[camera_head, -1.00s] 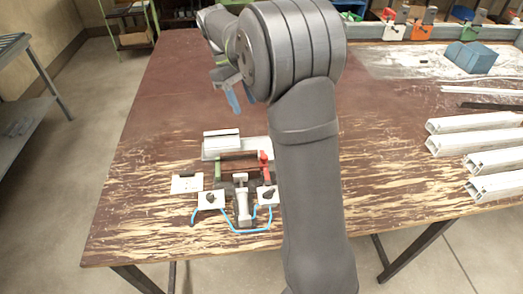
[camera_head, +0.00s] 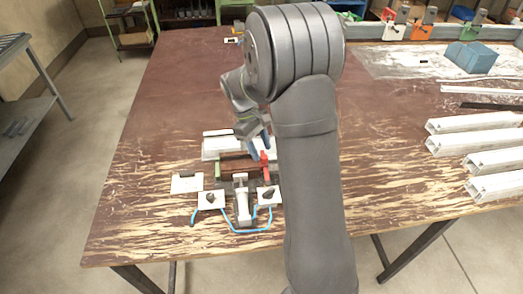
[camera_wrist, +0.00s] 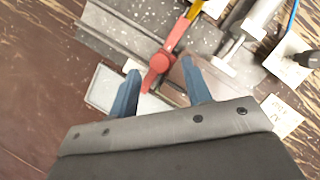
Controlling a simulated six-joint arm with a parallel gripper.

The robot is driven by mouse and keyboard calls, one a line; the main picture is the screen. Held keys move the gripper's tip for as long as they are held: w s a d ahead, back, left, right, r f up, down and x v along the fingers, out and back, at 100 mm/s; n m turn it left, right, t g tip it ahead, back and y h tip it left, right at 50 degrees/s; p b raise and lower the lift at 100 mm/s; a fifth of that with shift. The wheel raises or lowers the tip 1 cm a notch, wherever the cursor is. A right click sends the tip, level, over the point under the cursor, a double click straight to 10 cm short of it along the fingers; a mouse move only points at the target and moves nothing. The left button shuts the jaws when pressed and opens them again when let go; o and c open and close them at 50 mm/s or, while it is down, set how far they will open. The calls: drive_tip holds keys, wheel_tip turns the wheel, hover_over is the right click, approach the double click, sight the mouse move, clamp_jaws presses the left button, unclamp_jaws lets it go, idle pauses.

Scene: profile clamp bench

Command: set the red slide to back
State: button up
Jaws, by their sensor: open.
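The red slide (camera_head: 265,160) is on the right side of the clamp fixture (camera_head: 211,153) in the head view. In the head view my gripper (camera_head: 256,144) is just above the red slide and partly covers the fixture's back plate.
A green part (camera_head: 218,169) is on the fixture's left side. White plates with dark knobs (camera_head: 211,198) and a blue hose (camera_head: 232,232) lie in front. White profiles (camera_head: 478,143) and a blue block (camera_head: 470,57) are on the right. The table's left side is clear.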

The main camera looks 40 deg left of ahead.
drive_tip(key=shift+x, duration=0.75)
clamp_jaws()
drive_tip(key=w+d, duration=0.9)
drive_tip(key=shift+w+d, duration=0.15)
unclamp_jaws()
drive_tip(key=shift+d, duration=0.1)
